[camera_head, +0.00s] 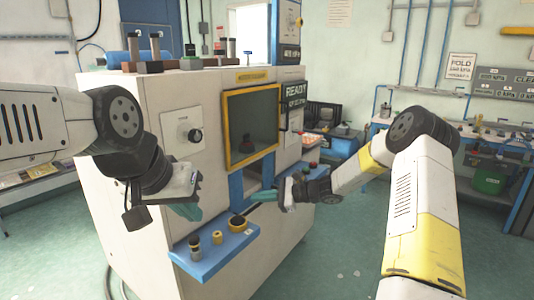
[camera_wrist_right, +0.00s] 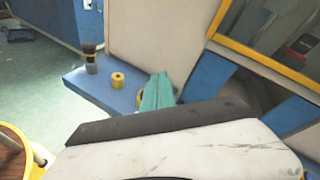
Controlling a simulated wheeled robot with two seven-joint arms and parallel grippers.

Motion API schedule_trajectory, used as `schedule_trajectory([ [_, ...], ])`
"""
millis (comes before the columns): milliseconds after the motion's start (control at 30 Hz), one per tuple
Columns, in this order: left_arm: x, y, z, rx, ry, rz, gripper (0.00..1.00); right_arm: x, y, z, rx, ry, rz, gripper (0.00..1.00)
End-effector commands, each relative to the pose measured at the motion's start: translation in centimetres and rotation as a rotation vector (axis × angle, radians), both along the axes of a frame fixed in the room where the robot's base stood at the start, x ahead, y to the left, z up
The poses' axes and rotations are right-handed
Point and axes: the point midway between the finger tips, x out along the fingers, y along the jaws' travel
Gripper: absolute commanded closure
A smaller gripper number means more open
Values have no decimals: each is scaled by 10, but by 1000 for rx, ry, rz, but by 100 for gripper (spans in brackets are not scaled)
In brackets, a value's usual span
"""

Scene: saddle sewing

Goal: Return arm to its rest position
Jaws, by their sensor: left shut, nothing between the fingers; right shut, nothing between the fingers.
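My right gripper (camera_head: 266,196) is in front of the machine's lower opening, above the right end of the blue shelf. Its teal fingers are shut with nothing between them. They also show in the right wrist view (camera_wrist_right: 157,92), over the shelf's edge. The white machine (camera_head: 125,170) has a yellow-framed window (camera_head: 252,128) and a screen reading READY (camera_head: 294,100).
The blue shelf (camera_head: 215,262) holds a dark-topped cylinder (camera_head: 194,248), a yellow spool (camera_head: 217,238) and a yellow cup-like part (camera_head: 238,222). A round knob (camera_head: 195,135) sticks out of the machine's face. A workbench (camera_head: 490,148) stands at the right. Green floor lies open between machine and bench.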

Motion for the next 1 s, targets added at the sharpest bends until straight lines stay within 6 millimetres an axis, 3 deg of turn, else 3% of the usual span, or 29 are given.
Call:
schedule_trajectory([
  [33,0,0,0,0,0,0,100,-17,2,20,-78,-61,60,100],
  [267,0,0,0,0,0,0,100,-95,-10,78,-408,-308,296,100],
  [500,0,0,0,0,0,0,100,-175,-45,128,-734,-550,487,100],
  [800,0,0,0,0,0,0,100,-271,-107,173,-1107,-827,649,100],
  [1000,0,0,0,0,0,0,100,-323,-146,186,-1304,-978,709,100],
])
